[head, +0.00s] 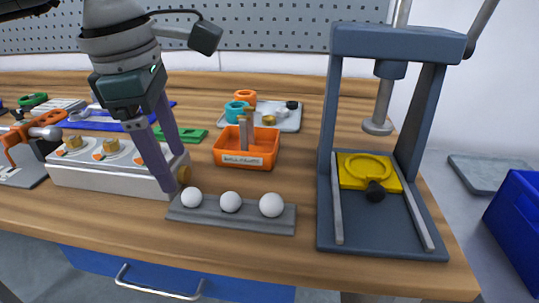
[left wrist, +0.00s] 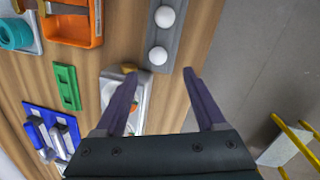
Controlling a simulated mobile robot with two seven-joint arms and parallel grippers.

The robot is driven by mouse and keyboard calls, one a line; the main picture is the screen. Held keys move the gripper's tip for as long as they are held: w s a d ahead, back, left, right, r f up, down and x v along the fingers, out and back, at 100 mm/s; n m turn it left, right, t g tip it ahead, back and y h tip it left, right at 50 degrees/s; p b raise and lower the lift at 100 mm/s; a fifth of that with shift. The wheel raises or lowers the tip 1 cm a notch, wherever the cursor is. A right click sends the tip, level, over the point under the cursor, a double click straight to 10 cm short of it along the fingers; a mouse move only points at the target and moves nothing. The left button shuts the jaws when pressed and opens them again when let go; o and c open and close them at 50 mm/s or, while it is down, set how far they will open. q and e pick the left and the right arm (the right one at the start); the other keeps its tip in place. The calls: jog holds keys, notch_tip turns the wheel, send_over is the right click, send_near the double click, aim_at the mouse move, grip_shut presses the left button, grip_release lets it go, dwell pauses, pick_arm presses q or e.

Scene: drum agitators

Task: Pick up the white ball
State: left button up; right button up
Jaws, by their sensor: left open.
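Three white balls sit in a row on a grey rail (head: 235,222) near the table's front edge: a left ball (head: 191,197), a middle ball (head: 230,202) and a right ball (head: 271,205). My left gripper (head: 177,174) is open and empty, pointing down just behind and left of the left ball. In the left wrist view, two balls show, a near one (left wrist: 158,55) and a farther one (left wrist: 164,16). There the open fingertips (left wrist: 160,74) appear on either side of the rail's near end, with the near ball just beyond them. My right gripper is not in view.
A white block with brass knobs (head: 100,175) stands left of the rail, close to my left gripper. An orange bin (head: 230,158) is behind the balls. A dark press frame (head: 335,130) with a yellow plate (head: 350,172) stands right. A blue crate (head: 515,225) is at far right.

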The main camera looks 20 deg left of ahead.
aim_at(189, 190)
pick_arm(q)
jog(key=f, duration=0.2)
jog(key=w+f, duration=0.1)
jog(key=f, duration=0.3)
jog(key=shift+w+d+f, duration=0.2)
jog(key=shift+w+d, duration=0.05)
jog(key=shift+w, duration=0.05)
grip_shut()
